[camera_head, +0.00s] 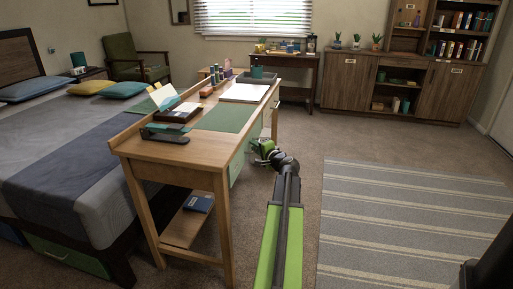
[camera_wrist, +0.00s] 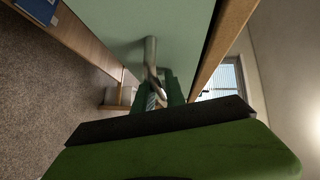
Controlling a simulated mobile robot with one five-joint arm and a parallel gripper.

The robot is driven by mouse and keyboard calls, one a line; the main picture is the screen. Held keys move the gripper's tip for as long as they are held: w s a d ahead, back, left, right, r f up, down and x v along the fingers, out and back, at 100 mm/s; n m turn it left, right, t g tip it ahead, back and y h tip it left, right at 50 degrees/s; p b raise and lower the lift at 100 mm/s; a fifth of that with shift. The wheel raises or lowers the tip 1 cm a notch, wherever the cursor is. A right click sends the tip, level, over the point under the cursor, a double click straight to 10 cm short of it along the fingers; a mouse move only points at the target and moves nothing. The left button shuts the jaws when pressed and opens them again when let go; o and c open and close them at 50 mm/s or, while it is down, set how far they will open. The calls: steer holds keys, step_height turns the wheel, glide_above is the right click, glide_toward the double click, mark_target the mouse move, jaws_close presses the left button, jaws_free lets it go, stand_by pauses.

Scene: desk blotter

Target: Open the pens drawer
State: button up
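The drawer front (camera_wrist: 180,20) is a pale green panel filling the top middle of the wrist view, with a metal handle (camera_wrist: 150,50) standing out from it. It also shows as a green panel on the desk's right side (camera_head: 237,166) in the head view. No pens label is readable. My gripper (camera_wrist: 157,90) is at the handle, one green finger on each side of the metal bar, with little or no gap showing. In the head view my gripper (camera_head: 262,151) is beside the drawer front. The drawer's inside is hidden.
The wooden desk (camera_head: 170,150) carries a green blotter (camera_head: 225,118), a paper tray and several small items. A bed (camera_head: 70,150) lies to its left. Carpet and a striped rug (camera_head: 410,225) leave free floor on the right. A dark blue book (camera_head: 198,203) lies on the lower shelf.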

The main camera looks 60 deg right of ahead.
jaws_close()
steer(key=shift+d, duration=0.2)
steer(key=shift+s+d, duration=0.2)
stand_by(0.8)
